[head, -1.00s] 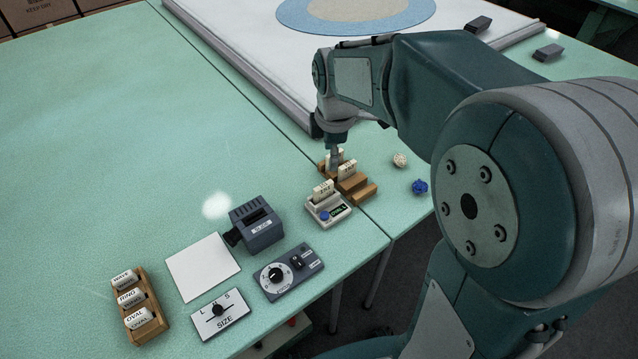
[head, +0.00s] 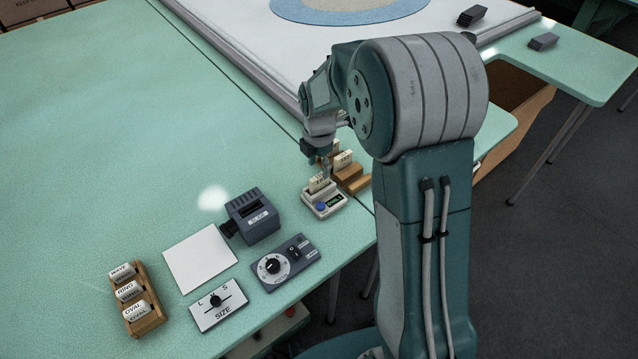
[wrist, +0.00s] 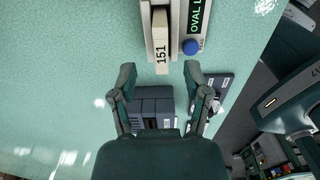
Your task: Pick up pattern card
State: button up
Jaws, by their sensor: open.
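A cream card marked 151 (wrist: 161,53) stands in the slot of a small white device (head: 334,208) with a lit display and a blue button. In the wrist view the display (wrist: 194,14) reads "OVAL L". I cannot tell the exact height gap.
A stepped wooden holder (head: 355,184) with cream cards stands close behind the device. A dark grey machine (head: 253,216), a dial box (head: 286,262), a size switch (head: 218,305), a white sheet (head: 201,258) and a wooden rack (head: 150,322) of labelled blocks are nearer. The left table is clear.

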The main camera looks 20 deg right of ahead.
aim_at(319, 175)
notch_tip(319, 175, down, 5)
jog(key=shift+r, duration=0.1)
grip_shut()
jog(key=shift+r, duration=0.1)
dwell(0.3)
